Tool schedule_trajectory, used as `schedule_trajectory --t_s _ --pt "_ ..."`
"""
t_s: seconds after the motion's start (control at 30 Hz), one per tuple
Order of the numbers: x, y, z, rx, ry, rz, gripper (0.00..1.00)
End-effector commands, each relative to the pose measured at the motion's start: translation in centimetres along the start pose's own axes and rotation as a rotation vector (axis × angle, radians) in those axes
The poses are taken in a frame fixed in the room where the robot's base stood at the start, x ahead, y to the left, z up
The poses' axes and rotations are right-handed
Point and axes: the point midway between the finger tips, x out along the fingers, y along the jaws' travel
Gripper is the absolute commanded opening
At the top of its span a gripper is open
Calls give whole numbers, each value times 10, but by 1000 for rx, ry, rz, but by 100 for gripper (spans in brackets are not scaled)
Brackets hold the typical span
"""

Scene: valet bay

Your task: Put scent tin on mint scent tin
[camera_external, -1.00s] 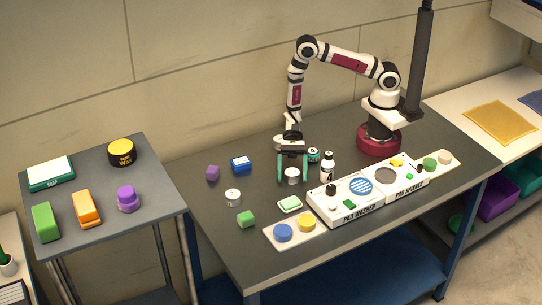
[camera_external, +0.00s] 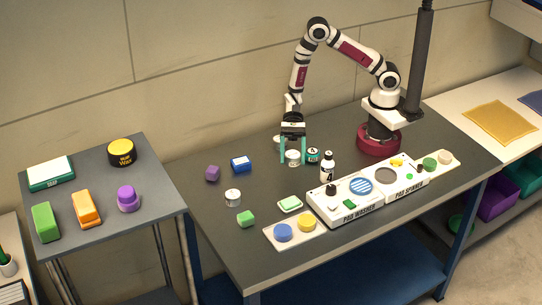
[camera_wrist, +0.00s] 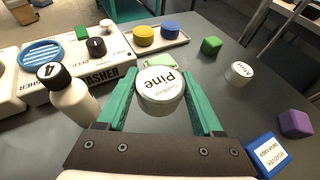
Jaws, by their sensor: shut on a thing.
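My gripper (camera_external: 293,158) has teal fingers shut around a white round tin (camera_external: 293,158). In the wrist view the lid of this tin reads "Pine" (camera_wrist: 160,84), and a finger lies along each side. Its height above the table is hard to tell. Another white tin (camera_external: 233,197) stands on the table to the left, apart from my gripper. In the wrist view this tin (camera_wrist: 240,72) has a short word on its lid, too small to read surely; I cannot tell if it is the mint tin. A further pale tin (camera_external: 278,141) is partly hidden behind my gripper.
A white bottle (camera_external: 328,167) with a black cap and a dark-green tin (camera_external: 313,155) stand just right of my gripper. The pad washer (camera_external: 345,200) lies in front. A green cube (camera_external: 246,219), purple block (camera_external: 212,173) and blue box (camera_external: 241,164) stand around the left tin.

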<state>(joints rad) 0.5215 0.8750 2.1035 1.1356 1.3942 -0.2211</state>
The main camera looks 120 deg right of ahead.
Motion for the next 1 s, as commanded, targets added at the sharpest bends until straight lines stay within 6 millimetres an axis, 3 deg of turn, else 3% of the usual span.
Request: schedule_trajectory --t_s 0.17,0.27,0.5,0.6,0.67,0.77,1.0 --pt "-9 -15 22 5 10 -26 12" --pt "-10 -47 26 27 26 -89 12" --pt "-20 -150 49 116 26 -303 12" --pt "-26 -179 60 148 11 -367 12" --pt "-25 -188 64 160 3 -387 12" --pt "-5 -191 63 169 -1 -395 12" --pt "79 -188 50 169 1 -394 12"
